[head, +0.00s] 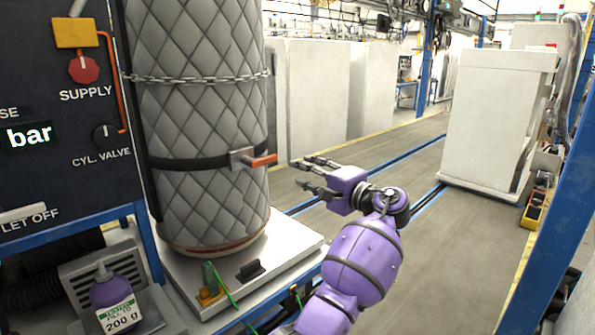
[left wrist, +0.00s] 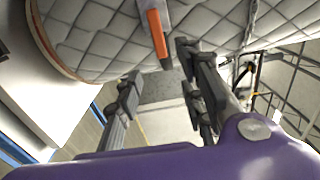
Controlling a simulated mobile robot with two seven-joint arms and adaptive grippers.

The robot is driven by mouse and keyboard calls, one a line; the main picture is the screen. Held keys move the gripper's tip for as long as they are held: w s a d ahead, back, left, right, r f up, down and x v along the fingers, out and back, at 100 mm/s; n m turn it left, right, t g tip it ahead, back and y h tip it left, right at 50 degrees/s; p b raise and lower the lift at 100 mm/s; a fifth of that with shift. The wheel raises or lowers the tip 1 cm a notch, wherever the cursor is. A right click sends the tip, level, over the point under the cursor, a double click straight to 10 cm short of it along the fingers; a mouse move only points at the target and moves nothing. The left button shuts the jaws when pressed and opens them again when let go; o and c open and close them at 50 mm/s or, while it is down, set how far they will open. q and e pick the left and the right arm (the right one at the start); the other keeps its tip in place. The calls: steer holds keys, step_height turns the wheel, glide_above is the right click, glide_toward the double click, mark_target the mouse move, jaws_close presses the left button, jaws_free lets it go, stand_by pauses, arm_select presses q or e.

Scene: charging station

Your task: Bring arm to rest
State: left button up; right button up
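My left gripper (head: 299,174) is the purple one with dark fingers in the head view. It is open and empty, with its fingers pointing left. In the left wrist view its two fingers (left wrist: 157,70) stand apart with floor showing between them. The fingertips are close to the orange handle (head: 264,160) of the strap buckle on the quilted grey cylinder (head: 205,110). In the left wrist view the orange handle (left wrist: 156,36) ends near the fingertips; I cannot tell whether they touch. My right gripper is in neither view.
The cylinder stands on a metal platform (head: 300,243), with a chain and a black strap around it. A dark control panel (head: 60,150) is at left, with a purple bottle (head: 112,290) below. A white cabinet (head: 495,120) and blue post (head: 555,200) stand right. Floor between is clear.

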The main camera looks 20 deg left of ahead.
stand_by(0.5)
